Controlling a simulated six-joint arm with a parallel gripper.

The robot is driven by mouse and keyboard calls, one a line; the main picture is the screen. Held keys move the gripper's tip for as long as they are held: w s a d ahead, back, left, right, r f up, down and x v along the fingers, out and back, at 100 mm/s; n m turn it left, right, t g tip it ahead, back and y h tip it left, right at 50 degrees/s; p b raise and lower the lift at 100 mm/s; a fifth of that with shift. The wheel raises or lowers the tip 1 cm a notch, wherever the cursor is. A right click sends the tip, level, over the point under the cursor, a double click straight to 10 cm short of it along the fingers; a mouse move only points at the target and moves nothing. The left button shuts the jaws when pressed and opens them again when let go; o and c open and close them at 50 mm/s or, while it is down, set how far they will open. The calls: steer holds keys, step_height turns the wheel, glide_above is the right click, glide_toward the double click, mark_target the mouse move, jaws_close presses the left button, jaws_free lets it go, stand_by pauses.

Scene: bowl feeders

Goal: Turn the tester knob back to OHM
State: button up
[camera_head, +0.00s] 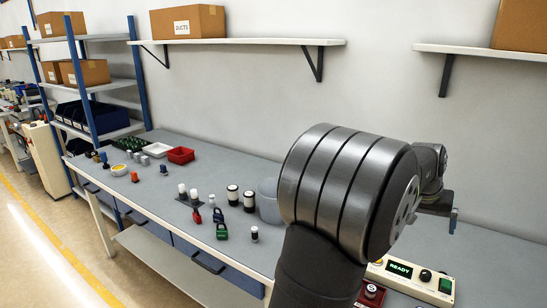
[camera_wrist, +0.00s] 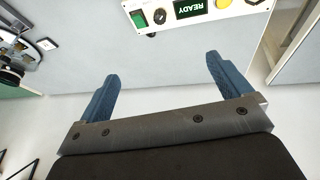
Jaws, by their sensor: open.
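The tester (camera_head: 410,277) is a cream box at the lower right with a lit display reading READY. Its black knob (camera_head: 426,275) sits between the display and a green button. In the wrist view, the tester (camera_wrist: 185,22) shows upside down at the top edge, with the knob (camera_wrist: 159,16) beside the display. The knob's pointer and labels are too small to read. My gripper (camera_wrist: 163,70) is open and empty, its two blue fingers apart from the tester. In the head view, my gripper (camera_head: 454,221) is partly hidden and hangs above the tester.
A red box (camera_head: 371,292) stands left of the tester. Black-and-white cylinders (camera_head: 249,201), a green padlock (camera_head: 220,224) and a red tray (camera_head: 181,155) stand farther left on the bench. My arm hides the bench's middle.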

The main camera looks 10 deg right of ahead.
steer(key=c, duration=0.8)
steer(key=m+g+y, duration=0.1)
steer(key=m+y, duration=0.3)
steer(key=m, duration=1.3)
glide_above(426, 272)
step_height(426, 272, down, 6)
steer(key=shift+c, duration=0.2)
step_height(426, 272, down, 17)
steer(key=shift+f, duration=0.1)
steer(key=c, duration=1)
